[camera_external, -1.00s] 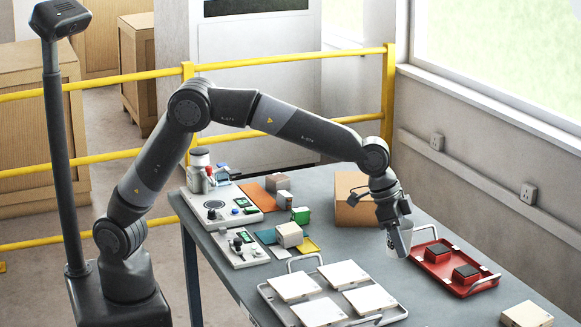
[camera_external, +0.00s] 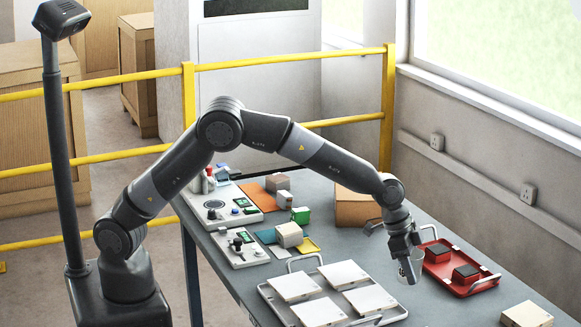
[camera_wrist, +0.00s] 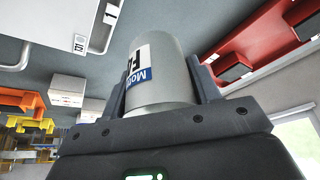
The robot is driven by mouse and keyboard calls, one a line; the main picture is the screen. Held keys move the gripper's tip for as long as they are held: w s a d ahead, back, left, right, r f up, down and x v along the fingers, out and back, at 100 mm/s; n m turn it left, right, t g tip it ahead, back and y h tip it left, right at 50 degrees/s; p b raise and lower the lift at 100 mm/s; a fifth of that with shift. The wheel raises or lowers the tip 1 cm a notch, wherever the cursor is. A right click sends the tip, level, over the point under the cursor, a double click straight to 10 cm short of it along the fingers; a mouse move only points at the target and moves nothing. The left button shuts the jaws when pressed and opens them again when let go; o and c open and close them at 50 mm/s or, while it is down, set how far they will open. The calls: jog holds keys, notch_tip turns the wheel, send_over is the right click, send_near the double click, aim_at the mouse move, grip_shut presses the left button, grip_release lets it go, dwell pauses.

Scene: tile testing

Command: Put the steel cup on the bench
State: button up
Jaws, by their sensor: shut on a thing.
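The steel cup (camera_wrist: 165,75) is a pale grey cylinder with a white and blue label. In the wrist view it stands between the two fingers of my gripper (camera_wrist: 160,90), which is shut on it. In the external view my gripper (camera_external: 408,272) points down over the bench (camera_external: 440,305), and the cup (camera_external: 417,268) is mostly hidden behind the fingers. The cup is low, close to the bench top, between the tile tray and the red tray. I cannot tell whether its base touches the bench.
A grey tray (camera_external: 278,301) with several white tiles (camera_external: 345,274) lies to the left. A red tray (camera_external: 482,285) with two dark blocks (camera_external: 466,274) lies close on the right. A cardboard box (camera_external: 352,208) stands behind. Bare bench lies in front of the gripper.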

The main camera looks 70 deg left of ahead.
aim_at(413, 294)
jog(key=shift+w+a+f, duration=0.3)
jog(key=shift+w+f, duration=0.1)
jog(key=shift+w, duration=0.1)
jog(key=shift+w+a+f, duration=0.25)
jog(key=shift+w+f, duration=0.1)
jog(key=shift+w, duration=0.1)
jog(key=shift+f, duration=1.9)
jog(key=shift+f, duration=0.15)
jog(key=o, duration=1)
jog(key=shift+o, duration=0.2)
